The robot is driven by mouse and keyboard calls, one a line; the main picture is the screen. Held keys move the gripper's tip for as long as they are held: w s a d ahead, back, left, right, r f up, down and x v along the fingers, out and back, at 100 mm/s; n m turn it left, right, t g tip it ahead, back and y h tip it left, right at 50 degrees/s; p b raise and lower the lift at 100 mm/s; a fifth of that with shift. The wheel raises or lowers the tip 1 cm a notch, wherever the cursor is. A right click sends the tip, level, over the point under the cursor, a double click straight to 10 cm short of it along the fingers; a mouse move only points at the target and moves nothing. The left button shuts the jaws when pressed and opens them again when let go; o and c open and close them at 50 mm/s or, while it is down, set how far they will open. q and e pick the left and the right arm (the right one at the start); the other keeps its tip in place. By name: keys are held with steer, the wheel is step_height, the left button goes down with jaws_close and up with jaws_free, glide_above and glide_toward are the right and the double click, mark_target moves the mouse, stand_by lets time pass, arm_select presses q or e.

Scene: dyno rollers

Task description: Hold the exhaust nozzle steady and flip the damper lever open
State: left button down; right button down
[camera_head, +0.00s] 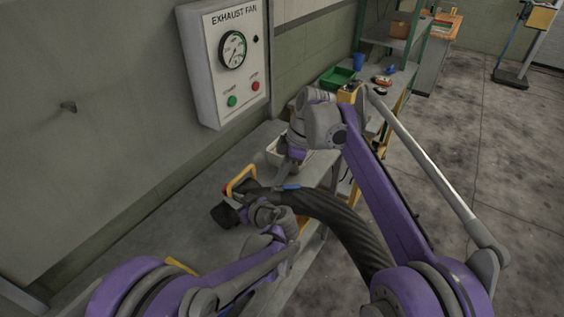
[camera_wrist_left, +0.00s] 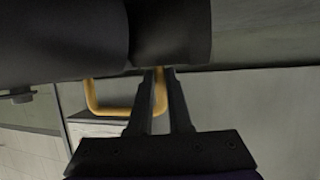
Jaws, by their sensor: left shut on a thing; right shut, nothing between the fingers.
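The black exhaust nozzle (camera_head: 225,215) is at the end of a thick ribbed hose (camera_head: 345,222) over the grey bench. It also fills the top of the left wrist view (camera_wrist_left: 70,35). A yellow handle (camera_head: 240,176) loops off it. My left gripper (camera_wrist_left: 160,75) is shut on the handle's bar, just below the nozzle; in the head view its wrist partly covers the nozzle. My right gripper (camera_head: 286,172) is shut and empty, pointing down above the hose; its fingertips are small and dark. A small blue piece (camera_head: 290,187) shows by the hose; I cannot tell whether it is the damper lever.
The exhaust fan panel (camera_head: 224,62), with gauge and buttons, is on the wall. A pale bin (camera_head: 274,152) stands behind my right wrist. A green tray (camera_head: 337,78) and blue cup (camera_head: 358,61) stand farther back. The bench's left part is clear.

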arm_select(q)
steer(key=c, duration=0.8)
jaws_free()
steer(key=shift+o, duration=0.2)
steer(key=v, duration=1.2)
steer(key=s+a+f+m+g+h, duration=0.3)
steer(key=s+a+m+g+h, duration=0.1)
steer(key=s+a, duration=0.55)
arm_select(e)
steer(key=s+d+m+t+h, duration=0.1)
steer(key=s+d+m+t, duration=0.2)
steer(key=s+d+m, duration=0.7)
arm_select(q)
steer(key=s+f+m+h, duration=0.2)
steer(key=s+m+h, duration=0.3)
steer(key=s, duration=0.7)
steer(key=shift+s+f+h, duration=0.15)
steer(key=shift+s+h, duration=0.05)
steer(key=shift+h, duration=0.2)
arm_select(e)
steer(key=s+d+f+m+t+h, duration=0.1)
steer(key=s+d+f+m, duration=0.3)
steer(key=s, duration=0.5)
steer(key=s+d+f+m+t+h, duration=0.1)
steer(key=s+d+f+m, duration=0.4)
steer(key=s+f, duration=0.3)
steer(key=shift+s+d+f+t+h, duration=0.2)
steer(key=shift+s+d+t+h, duration=0.2)
steer(key=shift+s+d, duration=0.35)
